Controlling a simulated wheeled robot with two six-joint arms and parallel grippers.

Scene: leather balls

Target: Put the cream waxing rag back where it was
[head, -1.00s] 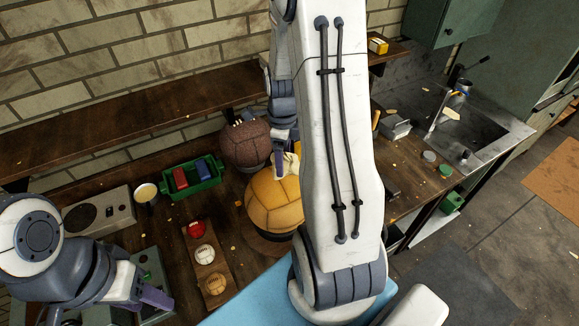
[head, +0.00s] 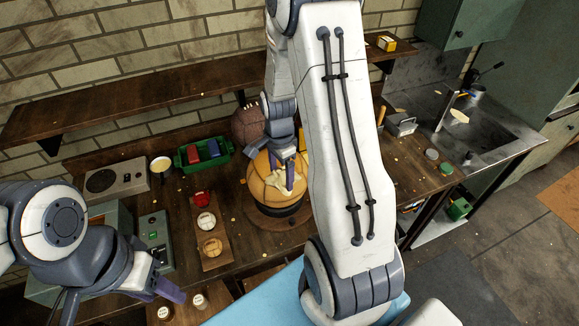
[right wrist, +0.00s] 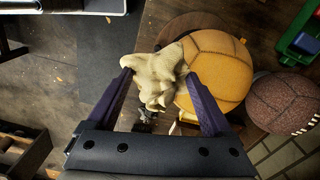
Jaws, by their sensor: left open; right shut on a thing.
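The cream waxing rag (right wrist: 155,78) is crumpled between the two purple fingers of my right gripper (right wrist: 160,75) in the right wrist view. My right gripper (head: 290,188) is shut on it; in the head view the rag (head: 273,181) shows just beside the fingers, in front of the large tan ball (head: 262,170). The rag overlaps the edge of the tan ball (right wrist: 222,70) in the right wrist view; I cannot tell whether they touch. My left gripper (head: 160,287) is open and empty at the lower left, apart from the balls.
The brown laced ball (head: 247,122) stands behind the tan one. A sink (head: 478,145) is at right.

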